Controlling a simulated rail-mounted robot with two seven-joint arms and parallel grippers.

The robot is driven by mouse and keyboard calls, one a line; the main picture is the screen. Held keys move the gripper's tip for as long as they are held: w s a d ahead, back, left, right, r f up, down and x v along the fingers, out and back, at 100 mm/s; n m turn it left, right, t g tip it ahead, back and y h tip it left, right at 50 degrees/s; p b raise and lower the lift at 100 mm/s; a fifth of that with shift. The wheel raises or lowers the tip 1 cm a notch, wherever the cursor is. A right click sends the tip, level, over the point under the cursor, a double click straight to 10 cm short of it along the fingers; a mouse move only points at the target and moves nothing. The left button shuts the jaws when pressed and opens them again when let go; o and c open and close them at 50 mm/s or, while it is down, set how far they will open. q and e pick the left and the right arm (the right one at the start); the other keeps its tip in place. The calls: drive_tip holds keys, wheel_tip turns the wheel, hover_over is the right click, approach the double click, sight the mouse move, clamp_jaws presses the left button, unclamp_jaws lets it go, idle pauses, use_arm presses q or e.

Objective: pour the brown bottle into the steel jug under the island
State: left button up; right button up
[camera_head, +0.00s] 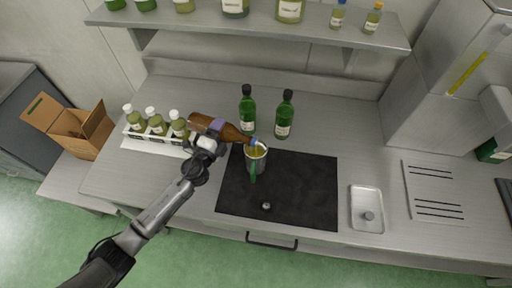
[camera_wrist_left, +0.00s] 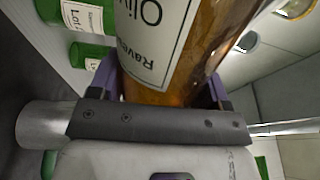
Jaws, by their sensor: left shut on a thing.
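The brown bottle (camera_head: 225,130) is held by my left gripper (camera_head: 211,137), which is shut around its body. The bottle is tilted, its blue-ringed neck pointing right and down at the steel jug. It also fills the upper middle of the left wrist view (camera_wrist_left: 185,45), with a white label towards the camera. The steel jug (camera_head: 258,166) stands upright on the black mat (camera_head: 300,190), with a green handle at its front and yellowish content visible at its mouth. The bottle's mouth is at the jug's rim; I cannot tell if liquid is flowing. My right gripper is not in view.
Two green bottles (camera_head: 247,116) (camera_head: 284,120) stand just behind the jug. A white rack (camera_head: 150,143) of white-capped bottles stands left, beside a cardboard box (camera_head: 77,128). A small tray (camera_head: 366,222) lies right of the mat. A shelf (camera_head: 260,25) with bottles hangs above.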

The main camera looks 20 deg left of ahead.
sight(228, 137)
use_arm(q)
drive_tip(key=shift+f, duration=0.15)
drive_tip(key=f+n+b, duration=0.1)
drive_tip(key=n, duration=0.1)
drive_tip(key=f+n+b, duration=0.1)
drive_tip(key=n+b, duration=0.1)
drive_tip(key=shift+a+f, duration=0.2)
drive_tip(key=shift+f, duration=0.2)
drive_tip(key=shift+n, duration=0.4)
drive_tip(key=shift+d+r, duration=0.1)
drive_tip(key=shift+d+f+n+y+b, duration=0.45)
drive_tip(key=shift+f+n, duration=0.2)
drive_tip(key=shift+n, duration=0.45)
drive_tip(key=r+n+p, duration=0.1)
drive_tip(key=n+p, duration=0.1)
drive_tip(key=d+r+n+p, duration=0.1)
drive_tip(key=r+n+p, duration=0.1)
drive_tip(key=n, duration=0.1)
drive_tip(key=shift+d, duration=0.2)
drive_tip(key=n+p, duration=0.2)
drive_tip(key=n, duration=0.1)
drive_tip(key=shift+f+g, duration=0.1)
drive_tip(key=shift+g, duration=0.2)
drive_tip(key=shift+d+f+n+p, duration=0.15)
drive_tip(key=shift+n+p, duration=0.1)
drive_tip(key=shift+n, duration=0.4)
drive_tip(key=shift+f+n+p, duration=0.15)
drive_tip(key=shift+n+p, duration=0.1)
drive_tip(key=shift+n, duration=0.4)
